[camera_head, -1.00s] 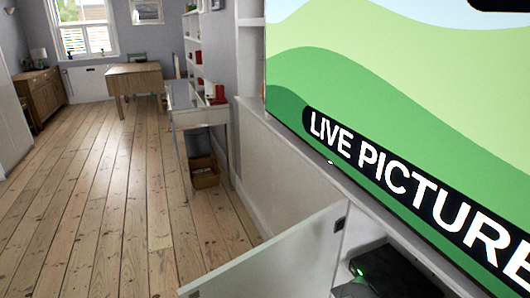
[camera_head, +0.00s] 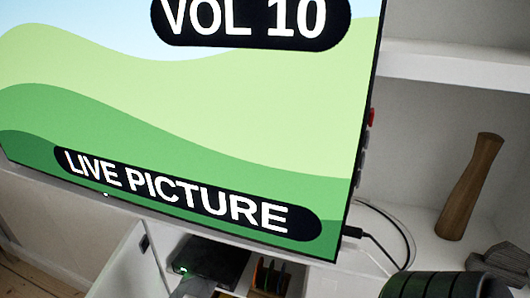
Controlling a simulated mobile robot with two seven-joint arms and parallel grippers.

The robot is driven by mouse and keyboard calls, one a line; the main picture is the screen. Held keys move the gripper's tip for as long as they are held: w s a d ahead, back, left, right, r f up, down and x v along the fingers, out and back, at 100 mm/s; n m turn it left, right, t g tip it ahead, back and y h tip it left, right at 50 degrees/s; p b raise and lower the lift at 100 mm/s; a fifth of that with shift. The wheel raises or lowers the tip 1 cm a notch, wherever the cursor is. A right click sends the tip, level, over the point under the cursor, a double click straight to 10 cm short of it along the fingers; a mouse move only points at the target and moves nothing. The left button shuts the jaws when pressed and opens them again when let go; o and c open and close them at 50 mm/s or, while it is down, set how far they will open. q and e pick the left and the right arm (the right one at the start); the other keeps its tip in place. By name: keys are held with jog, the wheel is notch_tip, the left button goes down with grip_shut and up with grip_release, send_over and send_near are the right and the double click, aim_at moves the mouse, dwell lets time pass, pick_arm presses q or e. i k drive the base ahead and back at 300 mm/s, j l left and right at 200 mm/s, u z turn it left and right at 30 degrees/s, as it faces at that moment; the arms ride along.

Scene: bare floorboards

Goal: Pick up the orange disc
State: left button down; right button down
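I cannot make out an orange disc for certain. Several thin upright items (camera_head: 270,276), with green and reddish-orange edges, stand in the open cabinet below the television. They are too small to tell whether one is the disc. A black box with a green light (camera_head: 211,260) is beside them on the left. Neither of my grippers can be made out in view.
A large television (camera_head: 190,110) fills the left and middle. An open white cabinet door (camera_head: 128,265) stands at the lower left. White shelves (camera_head: 455,68) at right hold a brown wooden vase (camera_head: 470,187) and a grey object (camera_head: 498,262). A black cable (camera_head: 380,248) hangs behind the television.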

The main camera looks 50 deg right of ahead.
aim_at(259, 266)
jog(key=z, duration=1.6)
